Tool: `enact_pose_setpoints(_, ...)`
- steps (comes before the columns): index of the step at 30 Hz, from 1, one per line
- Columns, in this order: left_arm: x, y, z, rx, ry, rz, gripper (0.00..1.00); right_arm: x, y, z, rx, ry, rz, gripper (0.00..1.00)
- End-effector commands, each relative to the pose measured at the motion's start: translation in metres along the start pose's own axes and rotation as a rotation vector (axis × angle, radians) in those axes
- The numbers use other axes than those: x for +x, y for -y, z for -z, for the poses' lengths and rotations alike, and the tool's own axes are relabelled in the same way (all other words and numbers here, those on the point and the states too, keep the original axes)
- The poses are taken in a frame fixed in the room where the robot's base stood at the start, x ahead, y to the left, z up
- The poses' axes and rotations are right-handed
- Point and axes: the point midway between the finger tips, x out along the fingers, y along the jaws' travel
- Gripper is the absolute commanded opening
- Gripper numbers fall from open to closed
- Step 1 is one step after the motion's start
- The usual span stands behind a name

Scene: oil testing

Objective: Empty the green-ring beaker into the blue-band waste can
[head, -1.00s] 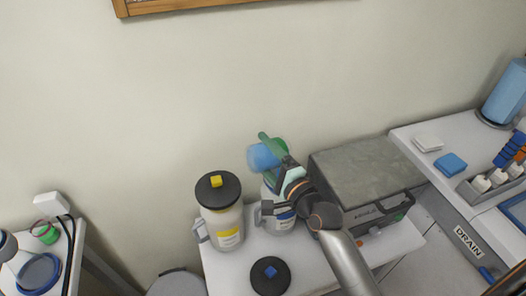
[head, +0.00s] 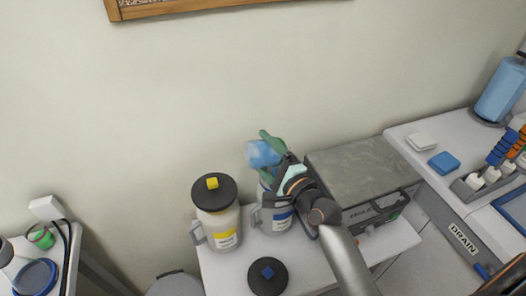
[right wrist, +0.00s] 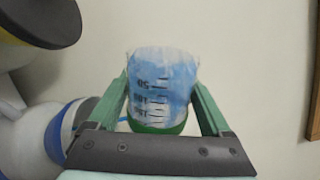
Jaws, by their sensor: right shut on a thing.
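My right gripper (head: 276,164) is shut on the green-ring beaker (head: 261,153), which holds blue liquid. The beaker is tilted above the blue-band waste can (head: 278,219). The right wrist view shows the beaker (right wrist: 160,80) between both green fingers, with its green ring low in the picture. The can stands open on the small white table; the gripper hides part of its mouth. Its black lid with a blue knob (head: 267,276) lies on the table in front. I cannot tell whether liquid is flowing out. My left gripper is not in view.
A yellow-band can (head: 223,231) with a black lid and yellow knob stands close at the left of the blue-band can. A grey-topped case (head: 358,170) is close on the right. A bench marked DRAIN (head: 462,238) is farther right.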

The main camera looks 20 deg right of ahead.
Motion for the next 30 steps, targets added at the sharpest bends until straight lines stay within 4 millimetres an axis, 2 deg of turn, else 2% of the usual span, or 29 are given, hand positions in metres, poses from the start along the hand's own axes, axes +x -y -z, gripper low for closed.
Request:
enact_pose_setpoints(13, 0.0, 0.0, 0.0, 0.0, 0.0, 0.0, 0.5, 0.0, 0.003, -0.001, -0.001, 0.001, 0.003, 0.18)
enact_pose_setpoints(30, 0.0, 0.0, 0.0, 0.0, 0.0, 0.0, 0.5, 0.0, 0.044, -0.017, 0.0, 0.001, 0.004, 0.18)
